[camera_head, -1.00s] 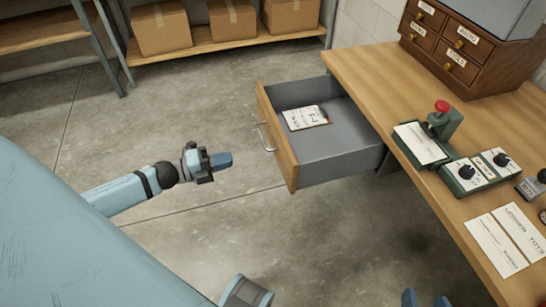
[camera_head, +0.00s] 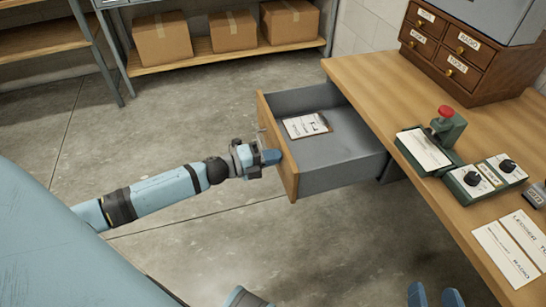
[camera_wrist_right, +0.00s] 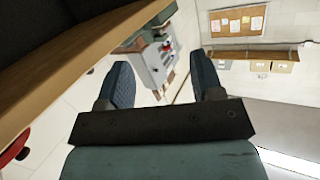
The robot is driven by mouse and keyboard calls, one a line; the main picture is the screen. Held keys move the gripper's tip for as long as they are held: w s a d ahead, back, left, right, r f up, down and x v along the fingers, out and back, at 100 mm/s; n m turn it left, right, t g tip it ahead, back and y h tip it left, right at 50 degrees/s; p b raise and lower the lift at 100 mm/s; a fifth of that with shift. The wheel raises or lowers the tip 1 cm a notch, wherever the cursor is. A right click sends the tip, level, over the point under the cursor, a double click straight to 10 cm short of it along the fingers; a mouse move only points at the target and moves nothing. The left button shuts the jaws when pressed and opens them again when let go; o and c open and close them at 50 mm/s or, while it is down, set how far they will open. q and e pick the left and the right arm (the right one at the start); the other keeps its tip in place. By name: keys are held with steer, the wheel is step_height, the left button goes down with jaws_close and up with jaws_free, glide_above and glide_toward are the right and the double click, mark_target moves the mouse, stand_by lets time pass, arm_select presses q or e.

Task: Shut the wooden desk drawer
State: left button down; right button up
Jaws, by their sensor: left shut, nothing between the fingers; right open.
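The wooden desk drawer (camera_head: 340,157) stands pulled out from the desk (camera_head: 440,130), in the head view. Its wooden front (camera_head: 277,150) faces left, and a labelled card (camera_head: 306,125) lies on its grey floor. My left gripper (camera_head: 271,157) is shut and empty, with its tip at the drawer front's outer face; I cannot tell whether it touches. It covers part of the drawer handle. My right gripper (camera_head: 436,297) is open and empty at the bottom edge of the head view, below the desk's front edge. Its two fingers also show in the right wrist view (camera_wrist_right: 166,85).
On the desk are a device with a red knob (camera_head: 445,118), control boxes (camera_head: 485,178), paper sheets (camera_head: 510,250) and a small brown cabinet (camera_head: 455,52). Shelves with cardboard boxes (camera_head: 232,31) stand at the back. The floor left of the drawer is clear.

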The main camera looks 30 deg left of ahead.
steer(key=shift+r, duration=0.1)
arm_select(q)
steer(key=b+x, duration=0.1)
steer(key=x, duration=2.6)
steer(key=shift+w+d+r, duration=0.15)
steer(key=shift+w+r, duration=0.15)
steer(key=shift+w, duration=0.1)
arm_select(e)
steer(key=shift+w+a+r+t+y, duration=0.1)
steer(key=shift+a+r+t+y, duration=0.2)
steer(key=shift+r, duration=0.25)
steer(key=shift+a+r+t+y, duration=0.2)
steer(key=shift+r+y, duration=0.1)
steer(key=shift+r, duration=0.25)
arm_select(q)
steer(key=shift+r, duration=0.1)
arm_select(e)
steer(key=shift+d, duration=0.1)
